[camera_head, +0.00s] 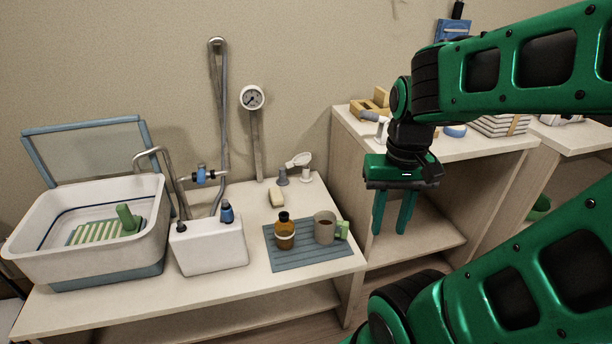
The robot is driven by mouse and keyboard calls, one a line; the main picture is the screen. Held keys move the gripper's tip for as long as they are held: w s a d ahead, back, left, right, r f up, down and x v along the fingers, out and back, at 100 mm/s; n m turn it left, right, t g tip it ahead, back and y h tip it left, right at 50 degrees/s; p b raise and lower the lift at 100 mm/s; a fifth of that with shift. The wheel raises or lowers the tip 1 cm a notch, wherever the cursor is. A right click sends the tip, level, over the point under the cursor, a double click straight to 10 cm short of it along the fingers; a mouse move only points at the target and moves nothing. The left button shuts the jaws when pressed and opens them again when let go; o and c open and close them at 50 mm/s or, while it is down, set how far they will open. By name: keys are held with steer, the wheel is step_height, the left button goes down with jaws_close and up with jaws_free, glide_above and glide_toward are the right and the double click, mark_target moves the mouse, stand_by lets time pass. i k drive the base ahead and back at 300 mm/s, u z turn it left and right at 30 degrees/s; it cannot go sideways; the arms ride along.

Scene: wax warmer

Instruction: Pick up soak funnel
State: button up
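I cannot tell for sure which thing is the soak funnel. A small grey, cone-like piece (282,177) stands at the back right of the left bench, and it may be the funnel. Beside it is a white piece with a round, tilted head (299,160) on a short stem. A grey and white piece (376,118) on the right cabinet, partly hidden by my arm, is also unclear. My gripper (391,230) points down in front of the right cabinet, right of the bench. Its two green fingers are apart with nothing seen between them.
A blue mat (284,264) holds a brown bottle (285,236) and a mug (324,229). A soap-like block (276,198) lies behind. A white box (208,247), hose and basin (80,262) fill the left. The right cabinet top (475,148) stands higher than the bench.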

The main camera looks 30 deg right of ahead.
mark_target(302, 159)
steer(key=z, duration=0.55)
steer(key=i, duration=0.9)
steer(key=z, duration=0.05)
